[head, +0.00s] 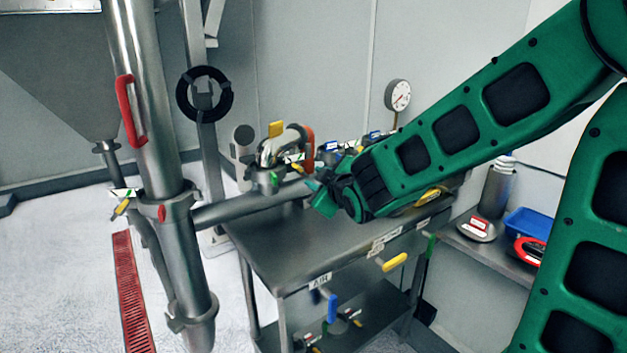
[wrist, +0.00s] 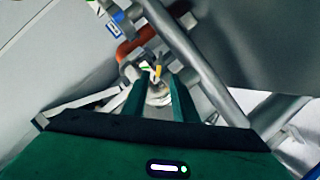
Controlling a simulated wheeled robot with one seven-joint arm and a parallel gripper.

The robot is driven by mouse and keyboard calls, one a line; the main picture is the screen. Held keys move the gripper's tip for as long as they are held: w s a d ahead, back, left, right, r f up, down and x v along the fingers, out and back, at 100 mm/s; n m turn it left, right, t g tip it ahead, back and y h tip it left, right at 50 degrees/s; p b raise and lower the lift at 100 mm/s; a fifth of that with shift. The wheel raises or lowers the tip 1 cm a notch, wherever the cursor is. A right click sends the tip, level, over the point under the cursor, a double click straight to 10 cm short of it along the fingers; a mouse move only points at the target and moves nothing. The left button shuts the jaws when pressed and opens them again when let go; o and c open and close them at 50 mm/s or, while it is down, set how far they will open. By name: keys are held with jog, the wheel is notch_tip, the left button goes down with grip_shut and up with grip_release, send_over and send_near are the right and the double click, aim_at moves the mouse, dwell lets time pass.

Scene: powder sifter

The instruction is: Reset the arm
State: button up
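My green arm reaches in from the right side of the head view, over the steel table (head: 300,245). My gripper (head: 320,197) is at its end, over the tabletop and near the steel pipe and valves (head: 272,180). In the wrist view the two green fingers of my gripper (wrist: 159,82) stand apart, with a gap between them. Nothing seems held; pipe fittings with a small yellow handle (wrist: 158,72) show beyond the gap. Whether the fingers touch any fitting is unclear.
A large steel pipe (head: 150,120) stands at the left with a red handle (head: 130,110). A pressure gauge (head: 398,94) rises behind my arm. A side shelf at right holds a bottle (head: 494,190) and a blue tray (head: 530,223). A red floor grate (head: 130,290) lies at left.

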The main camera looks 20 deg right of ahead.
dwell(0.3)
jog(key=s+d+f+m+g+h, duration=0.2)
jog(key=s+d+f+m+g, duration=0.2)
jog(key=s+d, duration=0.35)
jog(key=s+d+f+m+g+h, duration=0.1)
jog(key=s+d+f+m+g, duration=0.25)
jog(key=s+d, duration=0.45)
jog(key=s+d+f+m+g+y, duration=0.1)
jog(key=s+m+g, duration=0.2)
jog(key=s, duration=0.9)
jog(key=s+d+f+m+g+y, duration=0.1)
jog(key=s+m+g, duration=0.3)
jog(key=s, duration=0.7)
jog(key=shift+s+m+y, duration=0.3)
jog(key=shift+s+m, duration=0.05)
jog(key=shift+m, duration=0.4)
jog(key=shift+f, duration=0.1)
